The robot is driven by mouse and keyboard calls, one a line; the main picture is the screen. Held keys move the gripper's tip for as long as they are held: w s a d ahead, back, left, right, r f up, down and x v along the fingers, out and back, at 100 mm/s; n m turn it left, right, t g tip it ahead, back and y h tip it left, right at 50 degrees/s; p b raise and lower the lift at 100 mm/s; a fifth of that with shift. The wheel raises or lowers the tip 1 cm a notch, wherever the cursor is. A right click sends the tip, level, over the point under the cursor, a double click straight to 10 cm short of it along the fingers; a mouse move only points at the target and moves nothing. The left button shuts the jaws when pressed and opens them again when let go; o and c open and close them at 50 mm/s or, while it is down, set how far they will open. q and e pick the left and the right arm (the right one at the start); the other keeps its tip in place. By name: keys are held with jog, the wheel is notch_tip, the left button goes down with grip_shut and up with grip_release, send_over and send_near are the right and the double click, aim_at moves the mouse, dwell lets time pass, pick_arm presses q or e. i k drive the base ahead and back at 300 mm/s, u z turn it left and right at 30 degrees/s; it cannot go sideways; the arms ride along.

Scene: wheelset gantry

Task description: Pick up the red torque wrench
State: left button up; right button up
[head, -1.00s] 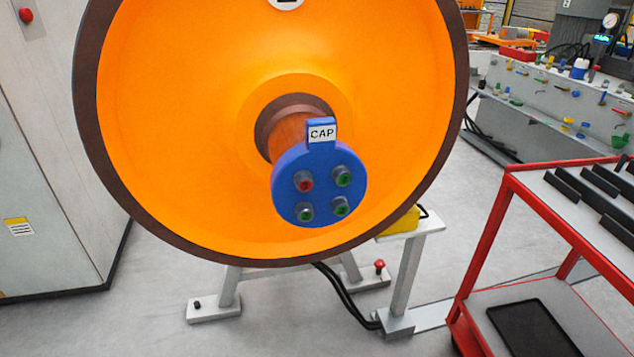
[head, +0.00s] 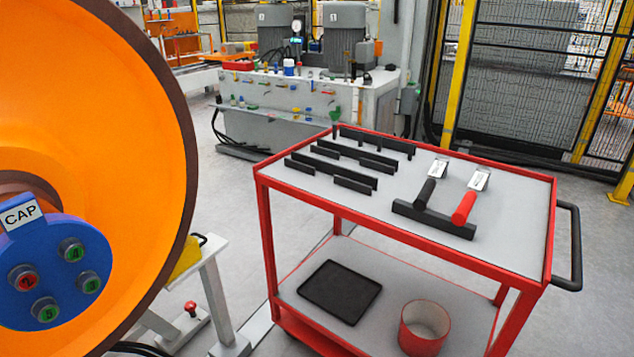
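The red torque wrench shows as a red handle (head: 465,207) on the top shelf of the red cart, right of centre in the head view. A dark-handled tool (head: 425,193) lies just left of it. The near ends of both rest at a black holder bar (head: 433,219). A small white label plate (head: 479,178) stands behind the red handle and another (head: 438,168) behind the dark one.
The red cart (head: 400,242) has several black rails on its grey top, with a black tray (head: 340,287) and a red bin (head: 425,327) below. The orange wheel (head: 110,130) with its blue cap (head: 55,270) fills the left. A hydraulic bench (head: 300,95) and fence stand behind.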

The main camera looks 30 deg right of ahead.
aim_at(479, 181)
jog(key=z, duration=1.35)
jog(key=i, duration=0.3)
jog(key=z, duration=0.2)
